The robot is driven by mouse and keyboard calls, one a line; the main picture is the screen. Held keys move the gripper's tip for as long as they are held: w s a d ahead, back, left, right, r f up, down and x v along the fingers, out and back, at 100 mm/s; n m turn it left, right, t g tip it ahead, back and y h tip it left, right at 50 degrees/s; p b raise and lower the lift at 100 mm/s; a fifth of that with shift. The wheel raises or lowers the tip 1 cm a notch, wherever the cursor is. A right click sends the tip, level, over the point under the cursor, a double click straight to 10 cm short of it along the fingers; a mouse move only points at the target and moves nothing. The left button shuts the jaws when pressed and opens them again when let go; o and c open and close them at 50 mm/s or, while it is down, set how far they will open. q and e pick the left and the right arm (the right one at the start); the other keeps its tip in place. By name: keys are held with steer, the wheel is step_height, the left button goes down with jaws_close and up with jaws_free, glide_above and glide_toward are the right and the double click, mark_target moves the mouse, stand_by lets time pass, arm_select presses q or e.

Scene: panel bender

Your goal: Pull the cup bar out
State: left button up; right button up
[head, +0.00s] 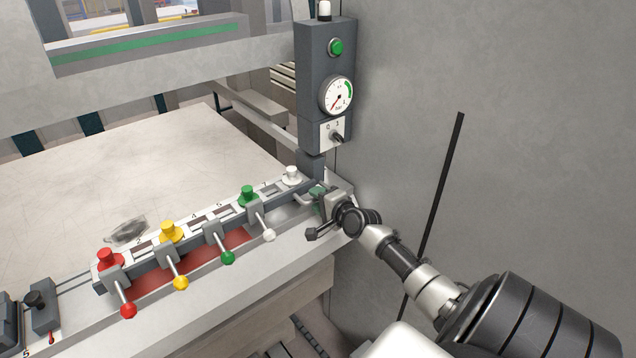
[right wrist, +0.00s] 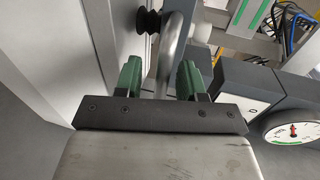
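The cup bar (head: 200,224) is a dark grey bar along the front of the machine table. Red, yellow, green and white knobs stand on it, and levers with coloured balls stick out in front. At its right end a bent metal handle (head: 303,198) shows. My right gripper (head: 318,193) is at this handle. In the right wrist view the handle tube (right wrist: 170,52) runs between the two green fingers of my right gripper (right wrist: 160,78), with gaps beside it, so the fingers look open around it. My left gripper is not in view.
A grey post with a pressure gauge (head: 337,95), green button and switch stands just behind my right gripper. A grey wall (head: 500,90) closes the right side. The pale table (head: 90,180) behind the bar is mostly bare. A dark block (head: 44,305) stands at the left.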

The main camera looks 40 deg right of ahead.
steer(key=v, duration=1)
steer(key=shift+s, duration=0.4)
